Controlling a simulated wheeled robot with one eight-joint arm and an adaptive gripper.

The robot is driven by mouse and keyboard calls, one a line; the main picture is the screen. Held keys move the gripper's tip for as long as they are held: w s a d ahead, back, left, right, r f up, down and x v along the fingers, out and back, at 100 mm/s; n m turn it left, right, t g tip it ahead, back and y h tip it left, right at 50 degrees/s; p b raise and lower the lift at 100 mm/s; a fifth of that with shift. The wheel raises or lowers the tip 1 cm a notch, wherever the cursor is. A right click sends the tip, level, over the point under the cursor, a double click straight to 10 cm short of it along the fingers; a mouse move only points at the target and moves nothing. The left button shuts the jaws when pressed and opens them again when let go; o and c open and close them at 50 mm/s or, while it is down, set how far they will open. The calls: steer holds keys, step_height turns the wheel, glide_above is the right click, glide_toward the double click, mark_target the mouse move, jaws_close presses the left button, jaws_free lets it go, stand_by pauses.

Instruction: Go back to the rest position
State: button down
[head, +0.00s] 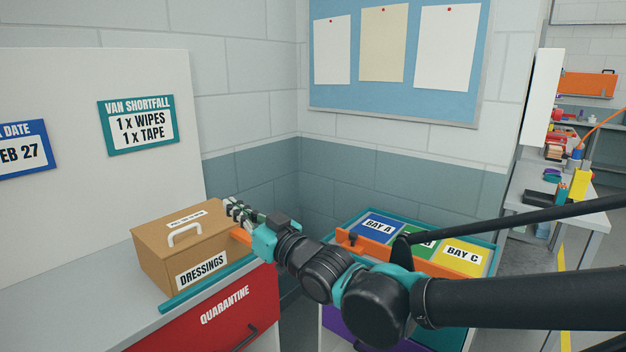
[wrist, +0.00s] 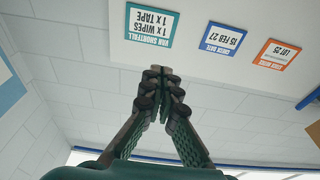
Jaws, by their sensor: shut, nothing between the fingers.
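My gripper (head: 238,212) is at the right end of the brown DRESSINGS box (head: 160,257), in front of the corner wall in the head view. I cannot tell whether it touches the box. In the wrist view my gripper (wrist: 160,72) has its fingertips together with nothing between them. My arm reaches in from the right edge of the head view, over the tray with the bay labels (head: 480,278). The box is closed, with a white handle on its lid.
The grey counter (head: 75,318) has a teal front edge and a red QUARANTINE drawer (head: 215,318) below. A VAN SHORTFALL sign (head: 138,124) is on the white panel; it also shows in the wrist view (wrist: 154,25). A cluttered bench (head: 535,185) stands at the right.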

steer(key=w+d+f+m+h, duration=0.3)
steer(key=w+d+f+h, duration=0.2)
steer(key=d+f, duration=0.35)
steer(key=w+d+f+m+h, duration=0.2)
steer(key=w+d+f+h, duration=0.3)
steer(key=d+f, duration=0.35)
steer(key=s+d+f+m+g+h, duration=0.2)
steer(key=s+d+f+g, duration=0.2)
steer(key=d+f, duration=0.4)
steer(key=s+d+f+m+g+h, duration=0.3)
steer(key=s+d+f+g, duration=0.1)
steer(key=s+d+f, duration=0.3)
steer(key=d+f, duration=0.2)
steer(key=d, duration=0.1)
steer(key=shift+s+h, duration=0.15)
steer(key=shift+h, duration=0.15)
